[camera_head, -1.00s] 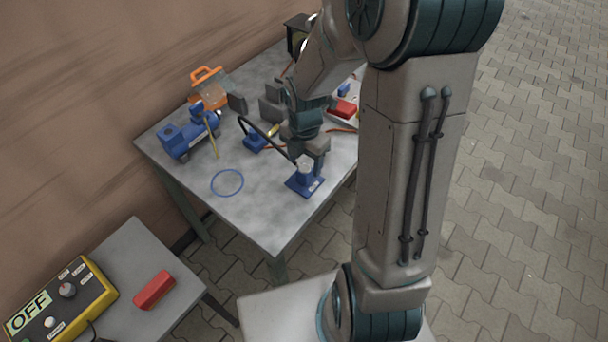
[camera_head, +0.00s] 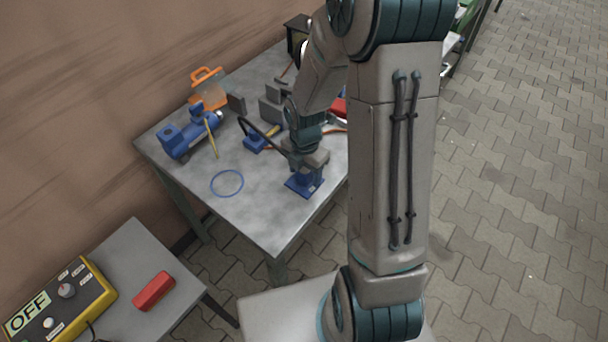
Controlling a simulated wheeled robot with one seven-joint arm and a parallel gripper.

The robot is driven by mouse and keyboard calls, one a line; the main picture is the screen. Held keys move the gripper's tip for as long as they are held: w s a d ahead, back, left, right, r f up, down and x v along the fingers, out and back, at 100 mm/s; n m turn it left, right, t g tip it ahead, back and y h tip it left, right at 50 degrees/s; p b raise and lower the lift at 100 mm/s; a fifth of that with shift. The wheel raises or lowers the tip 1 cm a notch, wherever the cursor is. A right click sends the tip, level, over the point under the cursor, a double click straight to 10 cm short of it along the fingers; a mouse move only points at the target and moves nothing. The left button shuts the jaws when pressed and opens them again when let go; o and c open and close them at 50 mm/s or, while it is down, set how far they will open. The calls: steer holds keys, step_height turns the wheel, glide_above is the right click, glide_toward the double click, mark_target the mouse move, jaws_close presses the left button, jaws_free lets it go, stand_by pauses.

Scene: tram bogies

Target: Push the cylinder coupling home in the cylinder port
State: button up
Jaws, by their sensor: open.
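A blue block on a flat base (camera_head: 304,187) stands near the front right edge of the grey table; it looks like the cylinder port, though no label is readable. The fingertips are partly hidden.
A second blue block (camera_head: 256,143) stands behind, and a blue pump-like unit (camera_head: 188,136) and orange-handled box (camera_head: 208,88) at the left. A blue ring (camera_head: 227,183) lies flat on the table (camera_head: 262,222). A control box (camera_head: 62,300) reads OFF; a red block (camera_head: 153,291) lies beside it.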

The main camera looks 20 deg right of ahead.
mark_target(305, 170)
steer(key=c, duration=1)
step_height(305, 170, up, 10)
steer(key=shift+r+p, duration=0.1)
steer(key=shift+p, duration=0.35)
